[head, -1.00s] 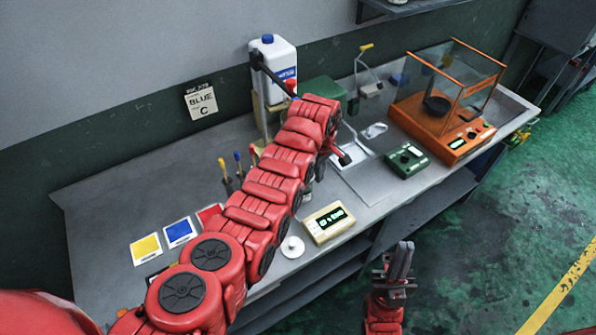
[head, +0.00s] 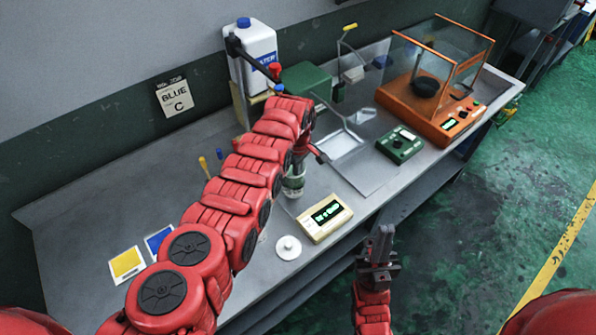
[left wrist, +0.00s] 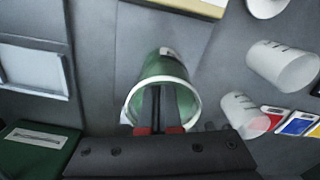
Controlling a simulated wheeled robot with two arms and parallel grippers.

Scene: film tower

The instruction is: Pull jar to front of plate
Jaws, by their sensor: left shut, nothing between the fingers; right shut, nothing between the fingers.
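A green jar with a white rim (left wrist: 148,68) stands on the bench, its open mouth toward the camera in the left wrist view. In the head view the jar (head: 293,184) shows partly behind my left arm. My left gripper (left wrist: 161,90) is shut with nothing between its fingers; the thin dark fingers overlap the jar's mouth and seem to reach inside it. I cannot tell whether they touch its wall. In the head view my red arm hides most of this gripper. My right gripper (head: 381,240) is shut and empty, in front of the bench. I cannot tell which flat surface is the plate.
A cream display box (head: 325,217) and a white round knob-like piece (head: 288,247) lie near the front edge. A green box (head: 399,146) and an orange glass-walled balance (head: 432,108) stand to the right. Two clear beakers (left wrist: 282,66) are right of the jar in the wrist view.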

